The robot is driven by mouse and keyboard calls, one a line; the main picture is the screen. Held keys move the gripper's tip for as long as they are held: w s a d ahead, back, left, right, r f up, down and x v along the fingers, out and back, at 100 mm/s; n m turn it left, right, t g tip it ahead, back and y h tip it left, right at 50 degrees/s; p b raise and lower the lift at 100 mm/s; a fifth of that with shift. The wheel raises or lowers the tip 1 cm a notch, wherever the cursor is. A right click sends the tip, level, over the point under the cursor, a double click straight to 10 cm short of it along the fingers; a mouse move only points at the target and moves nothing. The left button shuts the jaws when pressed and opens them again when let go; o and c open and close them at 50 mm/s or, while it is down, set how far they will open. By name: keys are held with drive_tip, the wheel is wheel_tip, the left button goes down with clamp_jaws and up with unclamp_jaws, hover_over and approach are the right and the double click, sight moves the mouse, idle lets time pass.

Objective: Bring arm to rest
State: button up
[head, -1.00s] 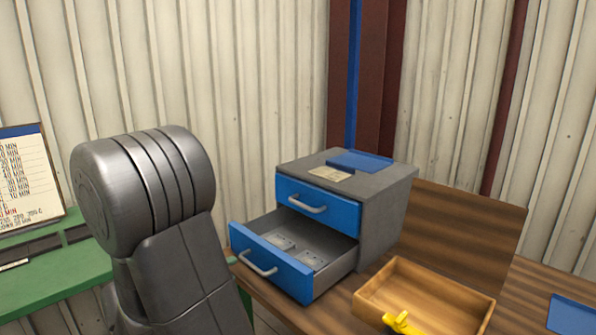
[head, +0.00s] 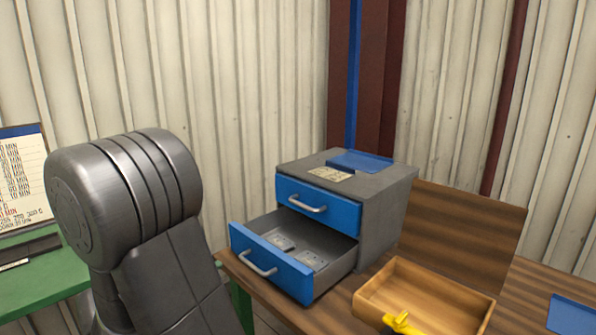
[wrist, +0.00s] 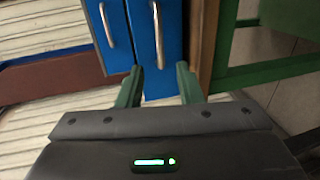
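My gripper (wrist: 158,82) shows in the wrist view, with two green fingers spread apart and nothing held between them. The blue front of a drawer (wrist: 172,50) lies beyond the fingers, with its metal handle (wrist: 157,35) ahead of the gap and apart from the fingertips. In the head view my grey arm rises at the left, and the gripper itself is out of that view.
A grey cabinet (head: 385,215) stands on a wooden bench. Its lower drawer (head: 270,262) is pulled open with flat grey pieces inside; its upper drawer (head: 318,205) is closed. A wooden tray (head: 430,295) with a yellow object (head: 402,324) is at right. A green table (head: 50,290) is at left.

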sight(249, 263)
drive_tip(key=x, duration=1.1)
drive_tip(key=shift+r+p, duration=0.25)
drive_tip(key=shift+p, duration=0.15)
drive_tip(key=shift+r, duration=0.1)
